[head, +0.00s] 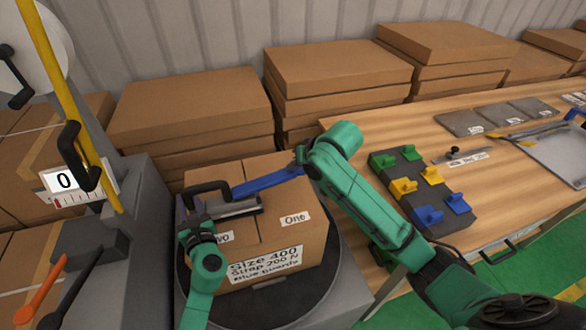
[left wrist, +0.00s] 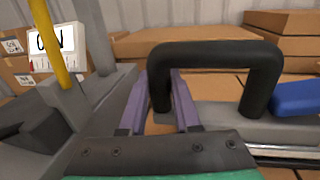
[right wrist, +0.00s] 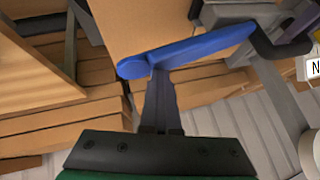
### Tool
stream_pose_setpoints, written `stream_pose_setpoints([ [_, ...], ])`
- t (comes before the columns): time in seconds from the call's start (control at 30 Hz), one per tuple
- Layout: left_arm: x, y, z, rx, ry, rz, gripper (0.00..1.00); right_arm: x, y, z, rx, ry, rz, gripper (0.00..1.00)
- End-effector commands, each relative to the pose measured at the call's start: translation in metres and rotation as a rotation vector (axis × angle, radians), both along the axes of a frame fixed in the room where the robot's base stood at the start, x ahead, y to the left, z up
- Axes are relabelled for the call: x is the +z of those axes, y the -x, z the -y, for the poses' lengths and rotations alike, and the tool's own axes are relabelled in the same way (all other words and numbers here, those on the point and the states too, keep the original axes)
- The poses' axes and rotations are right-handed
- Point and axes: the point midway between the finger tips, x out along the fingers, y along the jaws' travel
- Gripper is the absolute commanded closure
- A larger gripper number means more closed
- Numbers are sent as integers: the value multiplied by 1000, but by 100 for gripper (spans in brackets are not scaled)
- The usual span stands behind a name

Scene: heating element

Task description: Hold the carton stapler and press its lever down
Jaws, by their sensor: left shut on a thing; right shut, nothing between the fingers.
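The carton stapler is on top of a cardboard carton (head: 290,240), with a grey body (head: 236,208), a black loop handle (head: 205,187) and a blue lever (head: 262,183). The lever slants up to the right, its free end clear of the body. My left gripper (left wrist: 160,85) is shut on one leg of the black handle (left wrist: 262,50); in the head view its fingers are partly hidden. My right gripper (right wrist: 160,80) is shut and empty at the free end of the blue lever (right wrist: 195,48). I cannot tell whether its tips touch the lever.
The carton stands on a dark round turntable (head: 255,312). Stacked flat boxes (head: 335,65) line the wall behind. A wooden workbench (head: 440,115) at the right bears a dark board (head: 455,237) with coloured clips. A yellow pole (head: 75,110) and a number display (head: 65,181) stand at the left.

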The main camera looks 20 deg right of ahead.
Motion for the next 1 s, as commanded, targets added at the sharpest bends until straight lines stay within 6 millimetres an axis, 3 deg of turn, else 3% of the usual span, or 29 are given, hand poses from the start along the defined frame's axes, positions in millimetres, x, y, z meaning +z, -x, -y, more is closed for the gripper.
stream_pose_setpoints([
  [1.0, 0, 0, -1, 3, 1, 0, 100, -14, 1, 4, -2, 3, -5, 100],
])
